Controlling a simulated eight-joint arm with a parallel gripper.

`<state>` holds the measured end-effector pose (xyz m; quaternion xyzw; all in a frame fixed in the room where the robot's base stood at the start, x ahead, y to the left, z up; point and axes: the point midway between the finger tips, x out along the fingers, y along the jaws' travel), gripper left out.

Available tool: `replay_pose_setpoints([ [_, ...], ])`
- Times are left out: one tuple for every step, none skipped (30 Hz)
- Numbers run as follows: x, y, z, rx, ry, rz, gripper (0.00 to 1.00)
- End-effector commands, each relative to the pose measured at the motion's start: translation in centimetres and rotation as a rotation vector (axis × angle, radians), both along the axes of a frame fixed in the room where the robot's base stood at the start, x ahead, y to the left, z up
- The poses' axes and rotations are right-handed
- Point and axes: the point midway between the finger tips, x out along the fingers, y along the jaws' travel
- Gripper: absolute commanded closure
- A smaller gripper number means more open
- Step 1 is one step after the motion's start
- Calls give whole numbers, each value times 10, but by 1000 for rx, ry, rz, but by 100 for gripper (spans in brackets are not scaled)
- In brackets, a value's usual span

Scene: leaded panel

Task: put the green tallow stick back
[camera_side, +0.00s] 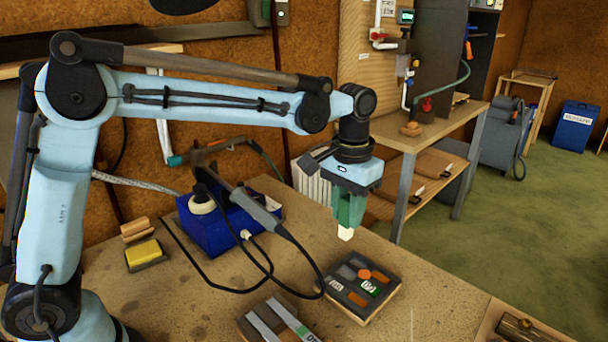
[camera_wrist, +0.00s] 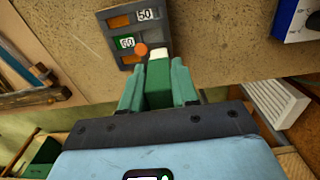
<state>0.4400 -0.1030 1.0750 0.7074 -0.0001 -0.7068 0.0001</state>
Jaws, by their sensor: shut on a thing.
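My gripper (camera_side: 348,213) is shut on the green tallow stick, whose pale cream tip (camera_side: 346,234) points down below the fingers. In the wrist view the green stick (camera_wrist: 158,84) sits between the two green fingertips of my gripper (camera_wrist: 158,88), with its cream end towards the slotted tray (camera_wrist: 117,13). The slotted dark tray (camera_side: 340,300) lies on the bench below my gripper, apart from the stick. It holds several coloured pieces and small number labels.
A blue soldering station (camera_side: 263,217) with an iron (camera_side: 255,208) and looping black cable stands left of the tray. A yellow sponge (camera_side: 145,252) lies further left. A holder with grey strips (camera_side: 262,322) is at the front.

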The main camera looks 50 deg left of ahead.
Motion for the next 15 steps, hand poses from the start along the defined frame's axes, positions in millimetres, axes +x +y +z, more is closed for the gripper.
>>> replay_pose_setpoints([
  [2, 6, -2, 0, 0, 3, 100],
  [4, 10, -4, 0, 0, 3, 100],
  [7, 16, -8, 0, 0, 5, 100],
  [10, 21, -12, 0, 0, 5, 100],
  [14, 27, -15, 0, 0, 5, 100],
  [18, 34, -21, 0, 0, 6, 100],
  [21, 39, -24, 0, 0, 5, 100],
  [25, 45, -28, 0, 0, 6, 100],
  [29, 52, -33, 0, 0, 5, 100],
  [32, 57, -37, 0, 0, 6, 100],
  [35, 63, -41, 0, 0, 5, 100],
  [40, 69, -46, 0, 0, 5, 100],
  [43, 74, -49, 0, 0, 5, 100],
  [45, 79, -52, 0, 0, 4, 100],
  [49, 84, -56, 0, 0, 4, 100],
])
